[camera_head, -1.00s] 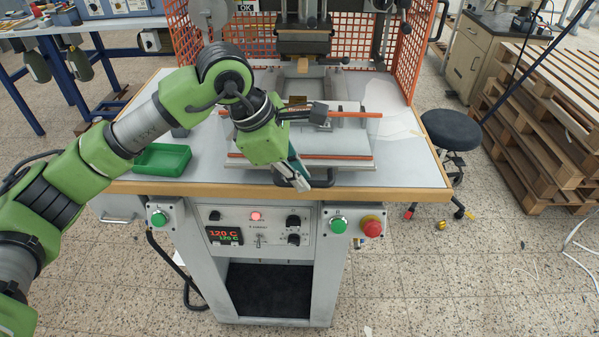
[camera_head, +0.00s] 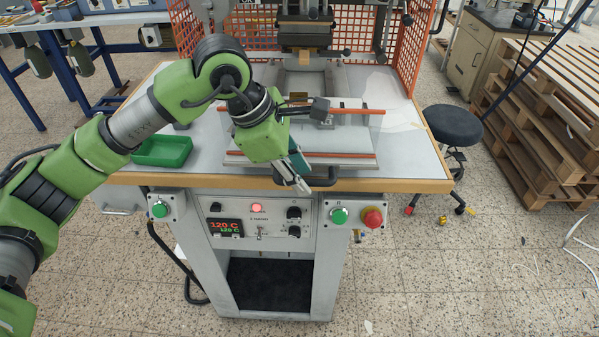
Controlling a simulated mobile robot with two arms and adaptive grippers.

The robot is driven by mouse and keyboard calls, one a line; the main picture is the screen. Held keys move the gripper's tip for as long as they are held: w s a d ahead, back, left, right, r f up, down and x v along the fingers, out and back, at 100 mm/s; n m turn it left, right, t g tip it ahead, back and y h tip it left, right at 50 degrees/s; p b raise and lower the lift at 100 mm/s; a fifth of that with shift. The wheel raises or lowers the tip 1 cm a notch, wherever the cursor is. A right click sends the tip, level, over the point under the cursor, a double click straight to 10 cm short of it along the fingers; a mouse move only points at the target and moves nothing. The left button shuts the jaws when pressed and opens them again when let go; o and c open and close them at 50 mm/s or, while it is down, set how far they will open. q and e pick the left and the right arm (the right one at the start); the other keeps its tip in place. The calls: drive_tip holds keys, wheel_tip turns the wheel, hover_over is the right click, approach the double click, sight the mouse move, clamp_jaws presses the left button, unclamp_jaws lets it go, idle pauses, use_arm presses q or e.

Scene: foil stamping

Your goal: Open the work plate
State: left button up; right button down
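The work plate (camera_head: 350,145) is a pale flat plate on the press table, with an orange strip along its front and another across its back. Its black handle (camera_head: 327,180) faces me and reaches over the table's front edge. My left gripper (camera_head: 296,182) points down at the handle. Its fingers lie across the handle's left and middle part and appear closed on it; the exact contact is partly hidden. The green forearm and wrist cover the plate's left part. My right gripper is not in view.
The press head (camera_head: 305,32) stands behind the plate, between orange mesh guards (camera_head: 410,48). A green tray (camera_head: 162,152) lies left on the table. Buttons and a temperature panel (camera_head: 226,228) sit below the front edge. A black stool (camera_head: 452,124) stands at the right.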

use_arm(q)
drive_tip(key=shift+r, duration=0.1)
drive_tip(key=v, duration=1.1)
drive_tip(key=shift+a+r, duration=0.15)
drive_tip(key=shift+r, duration=0.2)
drive_tip(key=shift+s, duration=0.1)
